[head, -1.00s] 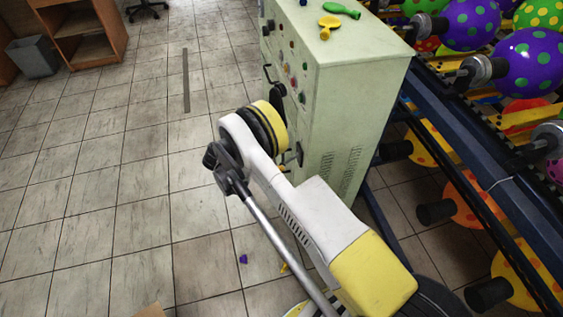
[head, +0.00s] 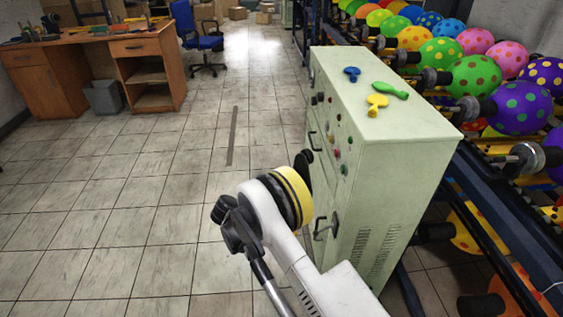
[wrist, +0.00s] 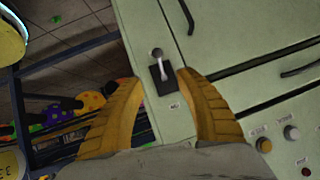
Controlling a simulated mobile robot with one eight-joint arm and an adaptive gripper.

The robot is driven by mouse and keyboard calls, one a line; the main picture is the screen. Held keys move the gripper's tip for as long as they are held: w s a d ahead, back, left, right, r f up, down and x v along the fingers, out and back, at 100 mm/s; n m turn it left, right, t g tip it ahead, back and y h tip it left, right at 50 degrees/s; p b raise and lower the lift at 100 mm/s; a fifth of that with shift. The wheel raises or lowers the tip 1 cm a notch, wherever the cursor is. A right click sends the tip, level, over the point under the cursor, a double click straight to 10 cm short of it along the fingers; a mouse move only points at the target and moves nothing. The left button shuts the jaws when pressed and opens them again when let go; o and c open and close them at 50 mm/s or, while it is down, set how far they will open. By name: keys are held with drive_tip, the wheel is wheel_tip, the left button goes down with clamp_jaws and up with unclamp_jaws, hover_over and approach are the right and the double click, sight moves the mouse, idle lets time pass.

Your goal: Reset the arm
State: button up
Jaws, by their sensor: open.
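My arm with its yellow band reaches toward the front of the green control cabinet (head: 390,170) in the head view. The gripper itself is hidden there behind the arm. In the wrist view my gripper (wrist: 158,75) shows two yellow-brown fingers spread apart. Between them is a lever switch (wrist: 158,65) on a dark plate on the cabinet face (wrist: 235,45). The fingers are on either side of the lever and nothing is seen gripped. I cannot tell how far they are from the panel.
A rack of printed balloons (head: 474,76) stands at right. A wooden desk (head: 148,70), grey bin (head: 103,97) and blue chair (head: 205,42) are at back left. The tiled floor (head: 150,195) left is clear.

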drive_tip(key=shift+r, duration=0.1)
drive_tip(key=s+d+r+n+y, duration=0.1)
drive_tip(key=d+r+n+y, duration=0.15)
drive_tip(key=r, duration=0.55)
drive_tip(key=s+d+r+n+t+y, duration=0.15)
drive_tip(key=r+n, duration=0.25)
drive_tip(key=r, duration=0.4)
drive_tip(key=s+d+r+n+g+y, duration=0.1)
drive_tip(key=d+r+n, duration=0.2)
drive_tip(key=r, duration=0.5)
drive_tip(key=s+d+r+n+t+y, duration=0.1)
drive_tip(key=s+r+n+t+y, duration=0.1)
drive_tip(key=s, duration=1)
drive_tip(key=s+d+r+n+t+y, duration=0.2)
drive_tip(key=s+r+n+y, duration=0.2)
drive_tip(key=s, duration=0.8)
drive_tip(key=r+n, duration=0.2)
drive_tip(key=n, duration=0.1)
drive_tip(key=shift+d, duration=0.2)
drive_tip(key=shift+s, duration=0.1)
